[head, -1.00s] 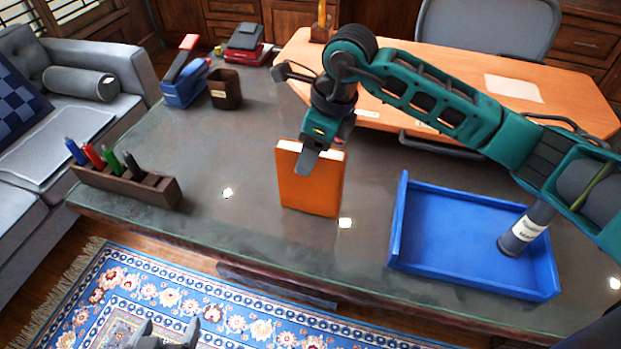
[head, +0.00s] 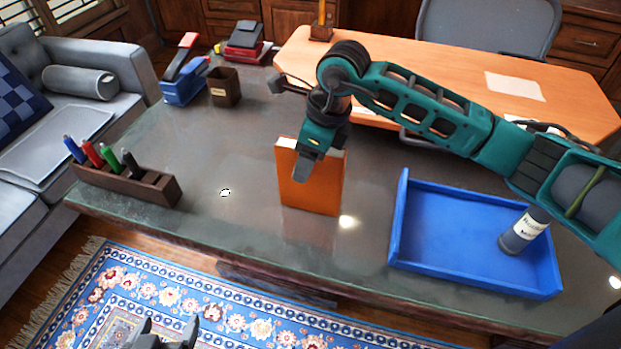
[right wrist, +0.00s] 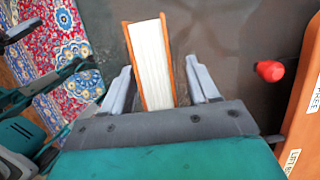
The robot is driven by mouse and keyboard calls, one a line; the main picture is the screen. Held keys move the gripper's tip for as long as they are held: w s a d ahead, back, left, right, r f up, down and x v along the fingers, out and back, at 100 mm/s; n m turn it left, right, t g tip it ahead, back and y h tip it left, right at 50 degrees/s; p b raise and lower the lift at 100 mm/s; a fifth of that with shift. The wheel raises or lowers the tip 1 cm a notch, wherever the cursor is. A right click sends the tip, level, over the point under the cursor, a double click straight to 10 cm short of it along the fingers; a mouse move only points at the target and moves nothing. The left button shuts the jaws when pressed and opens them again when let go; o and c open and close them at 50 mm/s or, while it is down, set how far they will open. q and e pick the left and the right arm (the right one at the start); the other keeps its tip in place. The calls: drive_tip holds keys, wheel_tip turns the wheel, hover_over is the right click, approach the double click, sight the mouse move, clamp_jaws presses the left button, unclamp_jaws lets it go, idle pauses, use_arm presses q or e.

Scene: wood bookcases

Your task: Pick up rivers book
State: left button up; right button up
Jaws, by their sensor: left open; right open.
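An orange book (head: 308,188) stands upright on the dark desk in the head view; no title is readable on it. My right gripper (head: 303,170) is at the top of the book, reaching down from the right. In the right wrist view the book (right wrist: 150,62) shows its white page edges between the two open fingers of the gripper (right wrist: 160,90), with a finger on each side and a gap visible beside it. My left gripper (head: 165,335) shows at the bottom edge of the head view, over the rug and away from the desk.
A blue tray (head: 402,235) holding a dark labelled bottle (head: 524,231) is right of the book. A wooden pen holder (head: 125,185) with several markers stands left. A brown cup (head: 224,88) and stapler items are behind. An orange-brown desk (head: 395,85) adjoins at the back.

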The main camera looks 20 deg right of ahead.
idle(0.3)
clamp_jaws()
idle(0.4)
idle(0.3)
